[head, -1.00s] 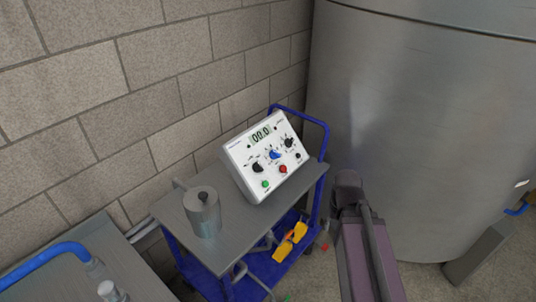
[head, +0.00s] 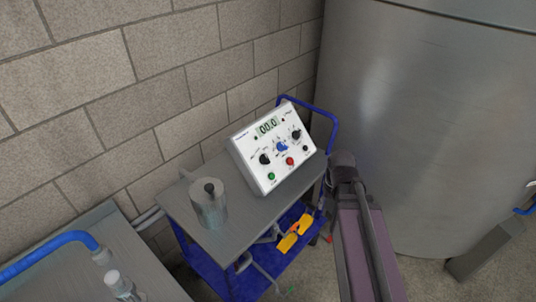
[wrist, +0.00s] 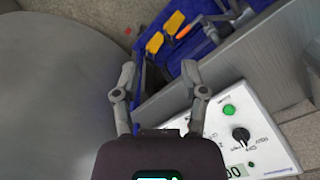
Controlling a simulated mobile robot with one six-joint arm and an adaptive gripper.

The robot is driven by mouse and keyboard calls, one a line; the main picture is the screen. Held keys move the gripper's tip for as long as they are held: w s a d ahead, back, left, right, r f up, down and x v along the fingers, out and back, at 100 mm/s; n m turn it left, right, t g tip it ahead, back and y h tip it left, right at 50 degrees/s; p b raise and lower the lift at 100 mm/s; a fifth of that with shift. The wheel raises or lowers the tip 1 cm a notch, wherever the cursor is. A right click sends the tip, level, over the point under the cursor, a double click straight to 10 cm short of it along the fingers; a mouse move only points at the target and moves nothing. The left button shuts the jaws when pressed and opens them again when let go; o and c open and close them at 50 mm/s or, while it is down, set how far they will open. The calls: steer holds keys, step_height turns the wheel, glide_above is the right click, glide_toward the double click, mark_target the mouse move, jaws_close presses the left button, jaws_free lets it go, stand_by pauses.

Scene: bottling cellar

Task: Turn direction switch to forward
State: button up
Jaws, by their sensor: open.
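A white control box (head: 247,150) with a sloped front stands on the cart top, its display reading 00.0. Its front carries a left black knob (head: 265,159), a blue knob (head: 282,146), a right black knob (head: 296,134), a green button (head: 271,176) and a red button (head: 290,161). I cannot read which is the direction switch. In the wrist view, my gripper (wrist: 160,80) is open and empty, its fingers apart. The box (wrist: 262,100) is right of the fingers, with the green button (wrist: 228,110) and left black knob (wrist: 240,134) showing; the rest is hidden or out of frame.
A metal canister (head: 209,208) stands on the grey cart top (head: 237,236), left of the box. A yellow tool (head: 293,238) lies on the blue lower shelf. A large steel tank (head: 430,120) stands at right, a brick wall (head: 150,90) behind. Another blue-handled cart (head: 60,260) is at lower left.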

steer(key=w+a+r+n+t+y+p, duration=0.1)
steer(key=w+a+r+n+p, duration=0.25)
steer(key=w, duration=0.25)
steer(key=w+a+r+n+y+p, duration=0.1)
steer(key=w+a+r+n+p, duration=0.15)
steer(key=w+a, duration=0.3)
steer(key=n+t+y+p, duration=0.1)
steer(key=n+p, duration=0.2)
glide_toward(266, 156)
steer(key=v, duration=0.4)
steer(key=shift+s+d, duration=0.1)
steer(key=shift+s, duration=0.2)
steer(key=shift+f, duration=0.15)
steer(key=b+x, duration=1.2)
steer(key=x, duration=0.1)
steer(key=shift+w+f+b, duration=0.1)
steer(key=shift+w+b, duration=0.15)
steer(key=shift+b, duration=0.1)
jaws_close()
